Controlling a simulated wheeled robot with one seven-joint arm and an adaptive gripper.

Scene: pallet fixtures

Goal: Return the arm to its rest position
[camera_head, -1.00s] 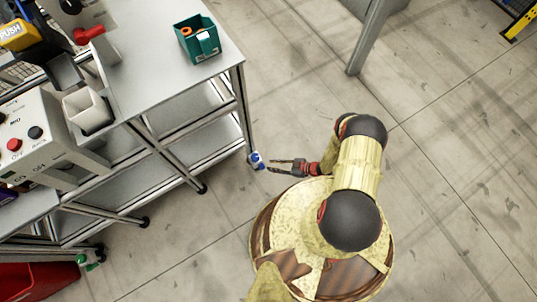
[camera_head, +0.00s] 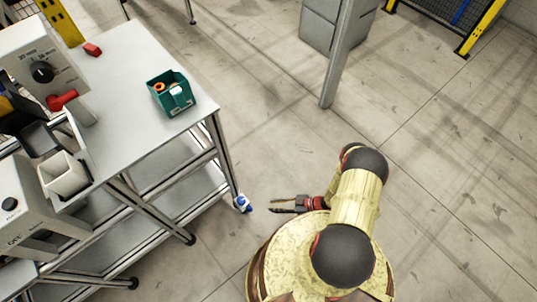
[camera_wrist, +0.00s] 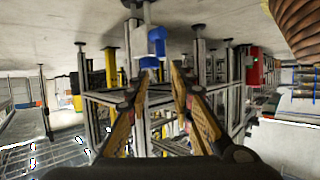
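My arm is folded over my round base, with its black-capped joints and pale yellow link in the head view. My gripper (camera_head: 272,204) points left from the arm, low beside the steel table. It also shows in the wrist view (camera_wrist: 160,72), where its two fingers stand apart with nothing held between them. A blue-and-white part (camera_head: 242,203) sits at the foot of the nearest table leg, a short gap beyond the fingertips. It shows beyond the fingers in the wrist view (camera_wrist: 152,42), which looks upside down.
A grey post (camera_head: 345,60) stands behind, near grey boxes (camera_head: 322,28). The floor right of my arm is clear.

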